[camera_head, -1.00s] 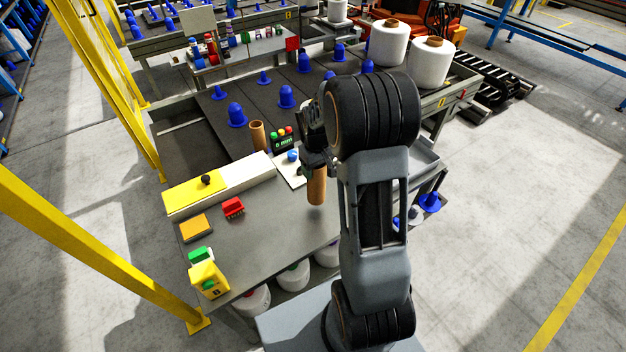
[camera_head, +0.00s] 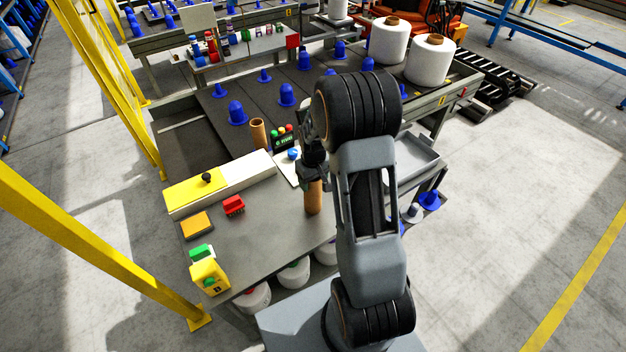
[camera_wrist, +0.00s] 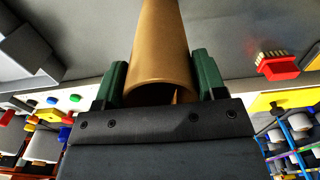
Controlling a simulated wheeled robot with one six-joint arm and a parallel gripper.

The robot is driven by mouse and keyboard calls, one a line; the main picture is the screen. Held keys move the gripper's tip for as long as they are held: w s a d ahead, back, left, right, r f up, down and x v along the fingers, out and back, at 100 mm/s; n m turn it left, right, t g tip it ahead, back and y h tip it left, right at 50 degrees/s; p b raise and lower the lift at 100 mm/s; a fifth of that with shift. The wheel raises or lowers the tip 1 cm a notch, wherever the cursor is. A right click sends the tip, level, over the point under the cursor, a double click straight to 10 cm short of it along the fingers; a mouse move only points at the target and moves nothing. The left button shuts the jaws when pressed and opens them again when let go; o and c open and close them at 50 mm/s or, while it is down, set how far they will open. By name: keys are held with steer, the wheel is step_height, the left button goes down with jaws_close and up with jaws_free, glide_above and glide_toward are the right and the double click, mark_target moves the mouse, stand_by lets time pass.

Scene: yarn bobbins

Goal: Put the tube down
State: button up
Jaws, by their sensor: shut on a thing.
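A brown cardboard tube (camera_head: 313,197) stands roughly upright below my gripper (camera_head: 314,178) over the grey table (camera_head: 265,238), near its right side. In the wrist view the tube (camera_wrist: 161,45) sits between the two green fingers of my gripper (camera_wrist: 162,82), which are shut on it. The tube's lower end is at or close to the table top; I cannot tell whether it touches. My arm hides part of the table to the right.
A yellow and white box (camera_head: 221,183), a red brush (camera_head: 233,205), an orange block (camera_head: 196,225) and a yellow device (camera_head: 209,276) lie to the left. Another brown tube (camera_head: 258,132) stands behind, near a button panel (camera_head: 284,138). The table's middle is clear.

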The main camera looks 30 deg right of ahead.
steer(key=o, duration=1.2)
steer(key=shift+c, duration=0.2)
step_height(320, 180, up, 11)
steer(key=s+a+r+t, duration=0.2)
steer(key=s+a+r, duration=0.2)
steer(key=s, duration=0.4)
steer(key=s+a+r+m+t, duration=0.1)
steer(key=s+a+r+t, duration=0.1)
steer(key=s+a+r, duration=0.3)
steer(key=shift+s+a+r, duration=0.15)
steer(key=shift+s+a, duration=0.1)
steer(key=shift+s, duration=1.3)
